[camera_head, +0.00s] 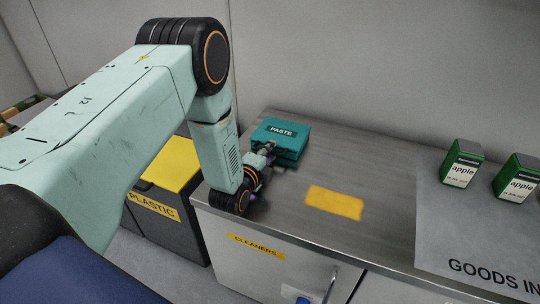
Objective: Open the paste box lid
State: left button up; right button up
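The teal paste box (286,134) sits on the left part of the steel counter, near the wall. Its lid, labelled PASTE, looks closed. My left arm comes in from the left and bends down in front of the box. My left gripper (266,153) is at the box's front left side, close to it or touching it; I cannot tell which. The gripper's fingers are small and partly hidden, so their opening is unclear. My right gripper is not in view.
A yellow cloth or patch (334,202) lies on the counter (375,190), right of the gripper. Two green apple boxes (461,163) stand on the grey GOODS IN area (440,215) at the right. A yellow-topped PLASTIC bin (172,165) stands left of the counter. The wall rises behind.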

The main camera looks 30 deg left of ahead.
pick_arm(q)
jog(key=shift+w, duration=0.25)
jog(key=shift+c, duration=0.3)
grip_shut()
jog(key=shift+f, duration=0.1)
